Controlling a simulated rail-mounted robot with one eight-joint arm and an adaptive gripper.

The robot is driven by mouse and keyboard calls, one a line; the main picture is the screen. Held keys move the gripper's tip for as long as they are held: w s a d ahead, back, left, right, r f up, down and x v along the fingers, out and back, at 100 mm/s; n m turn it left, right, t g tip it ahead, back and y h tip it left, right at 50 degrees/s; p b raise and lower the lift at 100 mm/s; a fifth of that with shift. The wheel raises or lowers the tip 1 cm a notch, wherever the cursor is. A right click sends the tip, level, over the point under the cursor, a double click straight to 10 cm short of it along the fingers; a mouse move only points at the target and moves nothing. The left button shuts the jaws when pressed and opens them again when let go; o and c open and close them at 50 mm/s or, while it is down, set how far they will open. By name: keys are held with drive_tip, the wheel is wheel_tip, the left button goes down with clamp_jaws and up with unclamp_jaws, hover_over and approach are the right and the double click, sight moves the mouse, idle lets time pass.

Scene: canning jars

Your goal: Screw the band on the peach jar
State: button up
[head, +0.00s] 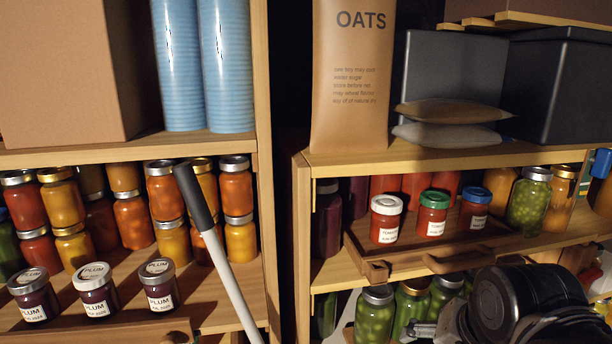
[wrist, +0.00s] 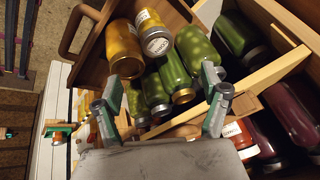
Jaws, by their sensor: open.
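No label reading peach is legible, so I cannot tell which jar is the peach jar. No loose band can be made out for sure. My gripper (wrist: 160,78) is open, its two fingers apart with nothing between them, on the near side of these jars and several green jars (wrist: 195,47). In the head view my dark wrist and arm are at the lower right, hiding part of the lower shelf.
A wooden tray (head: 405,262) holds jars with white, green and blue lids. Three plum jars (head: 98,288) stand at the left. A white pole with a dark grip (head: 225,272) leans in front. Shelf boards (head: 440,155) run close above the jars.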

drive_tip(key=n, duration=0.2)
drive_tip(key=a+n+t, duration=0.1)
drive_tip(key=s+n, duration=0.1)
drive_tip(key=n, duration=0.1)
drive_tip(key=shift+s+a+f+n, duration=0.1)
drive_tip(key=shift+a+f+n, duration=0.1)
drive_tip(key=shift+n, duration=0.1)
drive_tip(key=w+d+r+m+g+p, duration=0.6)
drive_tip(key=d+m, duration=0.3)
drive_tip(key=m, duration=0.4)
drive_tip(key=shift+g, duration=0.3)
drive_tip(key=f, duration=1.4)
drive_tip(key=shift+s+f, duration=0.2)
drive_tip(key=shift+f, duration=0.15)
drive_tip(key=shift+c, duration=0.3)
drive_tip(key=c, duration=1.3)
drive_tip(key=m+b, duration=0.1)
drive_tip(key=m, duration=0.3)
drive_tip(key=shift+m+y, duration=0.3)
